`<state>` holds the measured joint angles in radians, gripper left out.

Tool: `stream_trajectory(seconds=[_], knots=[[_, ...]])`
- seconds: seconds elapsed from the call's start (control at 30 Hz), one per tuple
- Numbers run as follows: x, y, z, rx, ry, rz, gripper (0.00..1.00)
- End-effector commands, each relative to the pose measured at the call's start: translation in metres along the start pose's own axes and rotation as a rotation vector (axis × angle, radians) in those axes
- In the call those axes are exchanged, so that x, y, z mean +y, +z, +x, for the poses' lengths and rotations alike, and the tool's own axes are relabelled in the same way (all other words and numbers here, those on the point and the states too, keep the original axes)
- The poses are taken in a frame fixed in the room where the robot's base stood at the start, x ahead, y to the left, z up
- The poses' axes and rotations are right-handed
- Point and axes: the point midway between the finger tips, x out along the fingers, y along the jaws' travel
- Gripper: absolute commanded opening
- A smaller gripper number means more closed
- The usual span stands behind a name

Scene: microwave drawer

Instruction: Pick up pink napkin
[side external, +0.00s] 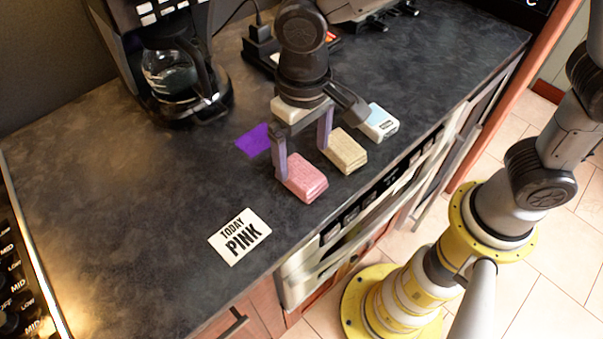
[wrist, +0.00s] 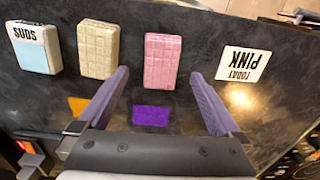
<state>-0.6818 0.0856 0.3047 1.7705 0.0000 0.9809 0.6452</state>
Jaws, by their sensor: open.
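The pink napkin, a small quilted pink block (side external: 305,176), lies flat on the dark counter. In the wrist view it (wrist: 162,60) is upper centre, in line with the gap between the fingers. My gripper (side external: 302,163) is open and empty, pointing down over the counter close to the napkin. In the wrist view my gripper's (wrist: 158,76) two purple-grey fingers reach toward either side of the napkin's near end. I cannot tell the fingertips' exact height. A white card reading "TODAY PINK" (side external: 240,237) lies nearby; it also shows in the wrist view (wrist: 243,64).
A beige block (side external: 344,150) lies beside the napkin, then a blue-and-white "SUDS" packet (side external: 380,122). A purple patch (side external: 253,141) and an orange patch (wrist: 78,105) lie on the counter. A coffee maker (side external: 180,75) stands behind. The counter's left side is clear.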

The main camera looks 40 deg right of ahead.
Motion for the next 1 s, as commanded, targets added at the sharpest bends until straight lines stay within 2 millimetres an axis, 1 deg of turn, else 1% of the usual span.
stream_trajectory(seconds=[0.33, 0.47, 0.67, 0.7, 0.77, 0.9, 0.97, 1.0], knots=[[-0.002, -0.001, 0.044, -0.003, 0.003, 0.000, 1.00], [-0.002, -0.001, 0.051, -0.001, 0.000, 0.000, 1.00], [-0.002, -0.001, 0.052, 0.000, 0.000, 0.000, 1.00], [-0.002, -0.001, 0.052, 0.000, 0.000, 0.000, 0.96], [-0.002, -0.001, 0.051, 0.000, 0.000, 0.000, 0.86], [-0.002, -0.001, 0.051, 0.000, 0.000, 0.000, 0.60], [-0.002, -0.001, 0.051, 0.000, 0.000, 0.000, 0.50], [-0.002, -0.001, 0.051, 0.000, 0.000, 0.000, 0.42]])
